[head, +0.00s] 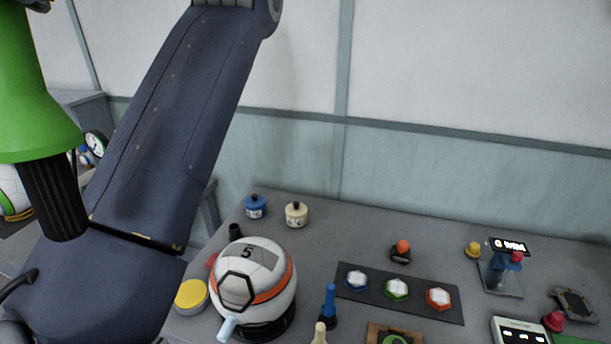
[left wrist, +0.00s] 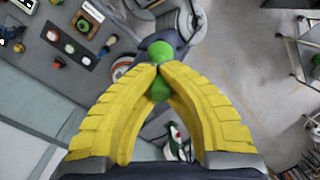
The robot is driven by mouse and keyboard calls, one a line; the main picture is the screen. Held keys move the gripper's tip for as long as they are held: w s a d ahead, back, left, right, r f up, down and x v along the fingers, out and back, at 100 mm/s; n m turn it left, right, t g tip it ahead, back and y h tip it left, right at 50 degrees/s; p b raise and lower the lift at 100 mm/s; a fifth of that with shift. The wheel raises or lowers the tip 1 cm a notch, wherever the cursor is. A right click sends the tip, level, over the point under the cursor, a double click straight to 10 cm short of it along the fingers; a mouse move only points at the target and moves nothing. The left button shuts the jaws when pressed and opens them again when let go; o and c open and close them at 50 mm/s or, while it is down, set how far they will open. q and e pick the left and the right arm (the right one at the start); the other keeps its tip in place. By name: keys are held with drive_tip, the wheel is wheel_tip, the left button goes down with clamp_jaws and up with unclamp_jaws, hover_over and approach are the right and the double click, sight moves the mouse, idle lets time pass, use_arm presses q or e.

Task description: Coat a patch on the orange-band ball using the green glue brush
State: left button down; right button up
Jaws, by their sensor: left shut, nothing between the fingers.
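The green glue brush (head: 35,125) hangs large and close in the upper left of the head view, dark bristles pointing down, in front of one of my arm links. The orange-band ball (head: 268,262) sits on a dark ring stand on the bench, well below and right of the brush. It is white, marked 5, with a black-outlined panel. My left gripper (left wrist: 158,68) shows yellow fingers with tips together in the left wrist view. Green parts (left wrist: 160,50) show above and below the tips; I cannot tell their contact. My right gripper is not in view.
A dark strip (head: 352,293) with blue, green and orange hexagonal pieces lies right of the ball. Blue (head: 256,207) and cream (head: 296,214) pots stand behind it. A yellow disc (head: 191,296) is at its left. A green-band ball (head: 14,195) is partly visible at the left edge.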

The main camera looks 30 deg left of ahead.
use_arm(q)
drive_tip(key=w+d+f+n, duration=0.2)
drive_tip(key=w+d, duration=0.9)
drive_tip(key=d, duration=0.5)
drive_tip(key=w+d+f+n+h, duration=0.1)
drive_tip(key=w+d+f+n, duration=0.1)
drive_tip(key=w+d+f, duration=1.4)
drive_tip(key=w+f, duration=0.1)
drive_tip(key=f, duration=0.4)
drive_tip(key=w+d+f, duration=0.4)
drive_tip(key=f, duration=0.4)
drive_tip(key=w+f, duration=0.4)
drive_tip(key=f, duration=0.8)
drive_tip(key=w+a+f+g+h, duration=0.1)
drive_tip(key=w+f, duration=0.3)
drive_tip(key=f, duration=0.8)
drive_tip(key=shift+a+f, duration=0.25)
drive_tip(key=shift+f, duration=0.75)
